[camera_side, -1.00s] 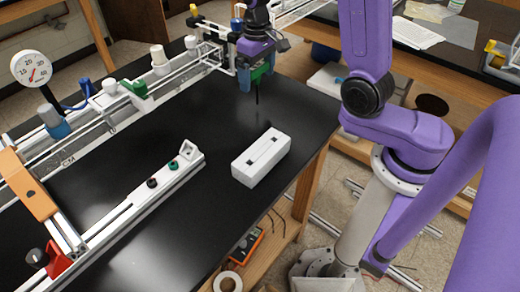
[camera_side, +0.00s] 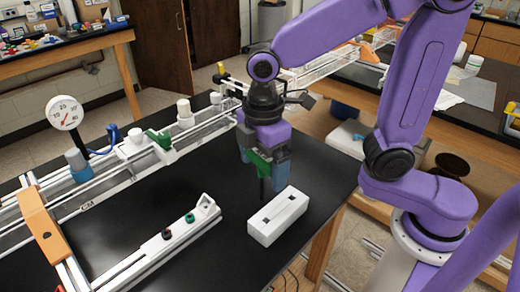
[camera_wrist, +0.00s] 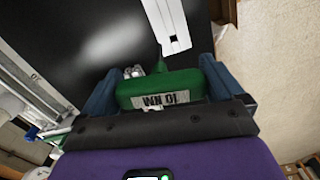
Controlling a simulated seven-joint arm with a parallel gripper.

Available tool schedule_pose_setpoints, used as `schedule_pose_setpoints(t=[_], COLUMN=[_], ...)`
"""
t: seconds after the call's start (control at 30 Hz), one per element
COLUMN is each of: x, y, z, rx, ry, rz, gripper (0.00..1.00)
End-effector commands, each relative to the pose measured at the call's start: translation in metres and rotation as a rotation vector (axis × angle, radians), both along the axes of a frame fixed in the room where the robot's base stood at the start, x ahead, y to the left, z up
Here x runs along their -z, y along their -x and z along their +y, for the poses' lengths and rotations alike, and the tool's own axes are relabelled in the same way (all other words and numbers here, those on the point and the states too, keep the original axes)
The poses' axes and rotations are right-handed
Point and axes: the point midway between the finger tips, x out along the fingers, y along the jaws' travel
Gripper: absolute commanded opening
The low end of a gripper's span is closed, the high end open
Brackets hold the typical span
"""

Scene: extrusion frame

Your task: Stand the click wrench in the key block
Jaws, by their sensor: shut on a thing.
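My gripper (camera_side: 264,172) is shut on the click wrench (camera_side: 261,160), a green body with a dark shaft pointing down. In the wrist view the wrench's green body (camera_wrist: 160,88) carries a label and sits between the blue-grey fingers. The white key block (camera_side: 278,216) lies on the black bench with dark slots in its top. The shaft's lower end shows beside the block's far left edge in the side view; its height above the bench is hard to tell. In the wrist view part of the block (camera_wrist: 165,20) shows beyond the wrench.
A frame of white rails with a dial gauge (camera_side: 65,113) runs along the bench's left side. The bench's right edge is close to the block. Black bench surface is clear between rail and block.

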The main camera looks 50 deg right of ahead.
Motion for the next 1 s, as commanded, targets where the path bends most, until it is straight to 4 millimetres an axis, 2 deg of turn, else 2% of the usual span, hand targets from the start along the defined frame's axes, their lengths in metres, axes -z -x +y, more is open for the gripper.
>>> schedule_pose_setpoints(t=[0.2,0.63,1.0], x=[-0.007,-0.008,0.015], y=[0.02,0.023,0.023], z=[0.011,0.011,0.011], rx=[-0.159,-0.18,-0.178], ry=[-0.001,0.0,0.002], rz=[-0.001,0.0,0.002], gripper=[0.52,0.52,0.52])
